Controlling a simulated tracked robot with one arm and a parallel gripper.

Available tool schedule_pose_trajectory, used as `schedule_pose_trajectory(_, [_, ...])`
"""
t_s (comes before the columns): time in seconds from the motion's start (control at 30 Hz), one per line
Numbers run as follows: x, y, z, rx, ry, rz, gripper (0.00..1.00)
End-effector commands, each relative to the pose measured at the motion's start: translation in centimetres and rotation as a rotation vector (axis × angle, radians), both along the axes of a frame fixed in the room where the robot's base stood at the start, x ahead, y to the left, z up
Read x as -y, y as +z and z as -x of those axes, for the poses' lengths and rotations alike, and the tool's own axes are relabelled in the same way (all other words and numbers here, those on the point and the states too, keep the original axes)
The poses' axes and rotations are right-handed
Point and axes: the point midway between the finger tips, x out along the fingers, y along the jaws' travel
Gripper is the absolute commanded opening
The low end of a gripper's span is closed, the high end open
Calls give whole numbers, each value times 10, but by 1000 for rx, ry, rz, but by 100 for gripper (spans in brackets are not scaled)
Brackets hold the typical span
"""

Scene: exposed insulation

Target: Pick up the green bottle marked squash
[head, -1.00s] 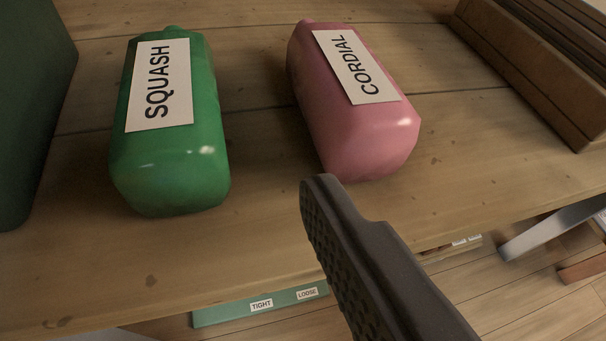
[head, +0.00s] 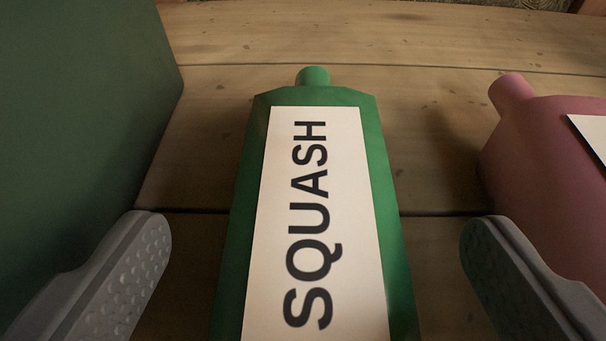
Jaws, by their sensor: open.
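The green bottle (head: 235,265) has a white label reading SQUASH (head: 315,225). My gripper (head: 315,235) is open, with one grey finger on each side of the bottle. Both fingers are apart from it, with a gap on each side. The near end of the bottle is cut off by the bottom of the picture.
A large dark green box-like thing (head: 70,110) fills the left, close to my left finger. The wooden tabletop (head: 420,50) is clear behind the green bottle.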

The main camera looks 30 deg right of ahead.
Motion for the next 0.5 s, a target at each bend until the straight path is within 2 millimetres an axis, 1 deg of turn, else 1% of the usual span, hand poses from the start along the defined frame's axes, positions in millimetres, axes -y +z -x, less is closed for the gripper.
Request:
schedule_pose_trajectory(0.03, [5,-6,-5,-1,-3,0,85])
schedule_pose_trajectory(0.1, [8,-9,-9,-3,-1,0,85])
schedule_pose_trajectory(0.2, [10,-10,-13,-4,1,0,85])
schedule_pose_trajectory(0.4, [11,-9,-14,-4,1,0,85])
schedule_pose_trajectory(0.43, [11,-9,-13,-4,1,0,83])
schedule_pose_trajectory(0.47, [11,-9,-13,-4,1,0,74])
schedule_pose_trajectory(0.5, [11,-9,-13,-4,1,0,63])
